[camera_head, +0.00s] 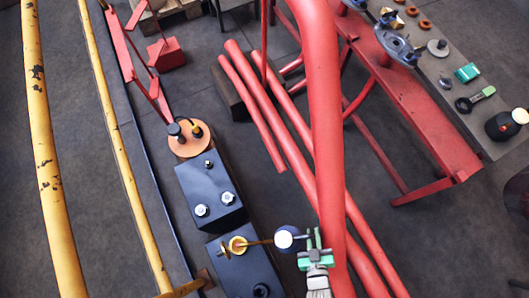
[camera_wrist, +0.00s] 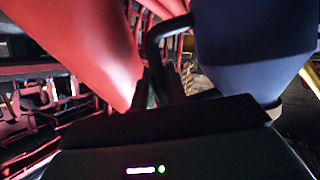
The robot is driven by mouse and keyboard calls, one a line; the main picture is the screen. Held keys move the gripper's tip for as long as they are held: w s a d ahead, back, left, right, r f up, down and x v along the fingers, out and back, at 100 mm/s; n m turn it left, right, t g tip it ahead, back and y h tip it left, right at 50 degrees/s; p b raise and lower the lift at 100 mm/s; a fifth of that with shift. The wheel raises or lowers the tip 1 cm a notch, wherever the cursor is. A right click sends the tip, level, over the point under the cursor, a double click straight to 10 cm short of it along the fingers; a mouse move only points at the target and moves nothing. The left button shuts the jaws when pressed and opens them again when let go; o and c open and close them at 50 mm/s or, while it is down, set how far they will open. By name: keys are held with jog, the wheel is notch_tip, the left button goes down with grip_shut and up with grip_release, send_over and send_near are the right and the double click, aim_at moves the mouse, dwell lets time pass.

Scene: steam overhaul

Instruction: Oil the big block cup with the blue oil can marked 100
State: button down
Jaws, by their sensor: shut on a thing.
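My gripper (camera_head: 314,240), with green fingers, is shut on the dark handle (camera_wrist: 165,35) of a blue oil can. In the head view the can (camera_head: 284,237) shows from above as a pale round top with a dark blue rim. Its large blue body fills the upper right of the wrist view (camera_wrist: 250,50). A thin brass spout (camera_head: 259,242) runs left from the can to a brass cup (camera_head: 238,244) on a dark block (camera_head: 235,268). The spout tip overlaps the cup; I cannot tell whether they touch. No marking on the can is readable.
A second dark block (camera_head: 208,188) with silver bolts and an orange disc (camera_head: 188,138) lie beyond. Thick red pipes (camera_head: 270,110) run close to my gripper's right. Yellow rails (camera_head: 45,150) stand left. A red bench (camera_head: 420,110) with small parts is at upper right.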

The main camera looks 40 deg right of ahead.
aim_at(313, 236)
jog(key=shift+r, duration=0.15)
jog(key=shift+r+p, duration=0.4)
jog(key=shift+r, duration=0.15)
jog(key=shift+r, duration=0.2)
jog(key=shift+r+n+h+p, duration=0.3)
jog(key=shift+r+p, duration=0.05)
jog(key=shift+r, duration=0.05)
jog(key=shift+r, duration=0.1)
dwell(0.5)
jog(key=shift+w+a+r+n+p, duration=0.1)
jog(key=shift+r+n+p, duration=0.25)
jog(key=shift+r, duration=0.2)
jog(key=shift+r, duration=0.35)
jog(key=shift+a+r+p, duration=0.1)
jog(key=shift+r+p, duration=0.15)
jog(key=shift+p, duration=0.1)
